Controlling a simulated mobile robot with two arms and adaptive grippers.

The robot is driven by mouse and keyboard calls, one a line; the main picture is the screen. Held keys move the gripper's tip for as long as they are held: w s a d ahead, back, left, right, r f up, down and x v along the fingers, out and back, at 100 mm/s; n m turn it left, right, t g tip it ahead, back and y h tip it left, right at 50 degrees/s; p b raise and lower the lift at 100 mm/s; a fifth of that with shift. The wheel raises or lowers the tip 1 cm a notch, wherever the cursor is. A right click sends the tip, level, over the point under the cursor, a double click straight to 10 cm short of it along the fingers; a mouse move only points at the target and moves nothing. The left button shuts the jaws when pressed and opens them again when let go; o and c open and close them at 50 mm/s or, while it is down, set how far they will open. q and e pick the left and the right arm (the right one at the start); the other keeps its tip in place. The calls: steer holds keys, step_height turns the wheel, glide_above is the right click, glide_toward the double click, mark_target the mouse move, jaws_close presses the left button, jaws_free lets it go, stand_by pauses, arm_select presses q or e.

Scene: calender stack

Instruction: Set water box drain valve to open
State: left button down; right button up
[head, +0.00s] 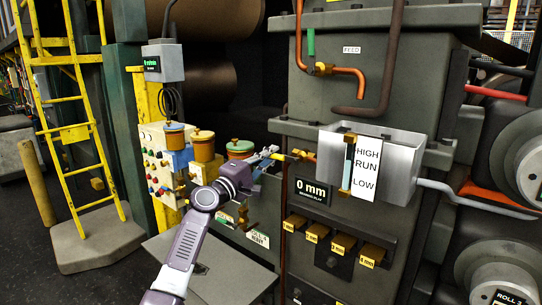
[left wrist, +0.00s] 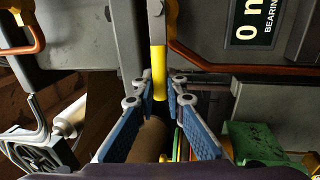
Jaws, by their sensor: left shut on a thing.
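The grey water box (head: 403,158) is fixed to the machine front, with a sight gauge (head: 349,162) and a HIGH, RUN, LOW plate (head: 367,168). At its left is a small brass valve (head: 306,156) with a yellow handle (head: 289,158) pointing left toward my gripper. My left gripper (head: 276,155) is at the free end of this handle, shut on it. In the left wrist view the yellow handle (left wrist: 158,72) runs down between the fingertips of my left gripper (left wrist: 158,92). My right gripper is not in view.
A "0 mm" display (head: 313,191) and a rack of labelled blocks (head: 342,242) sit below the valve. Another valve with a green handle (head: 310,42) is above. Several pots (head: 203,146) and a button panel (head: 163,180) stand left. Rolls (head: 500,270) are at right.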

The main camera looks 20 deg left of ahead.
arm_select(q)
steer(key=shift+f, duration=0.1)
steer(key=c, duration=2)
jaws_free()
steer(key=shift+o, duration=0.2)
steer(key=v, duration=1.2)
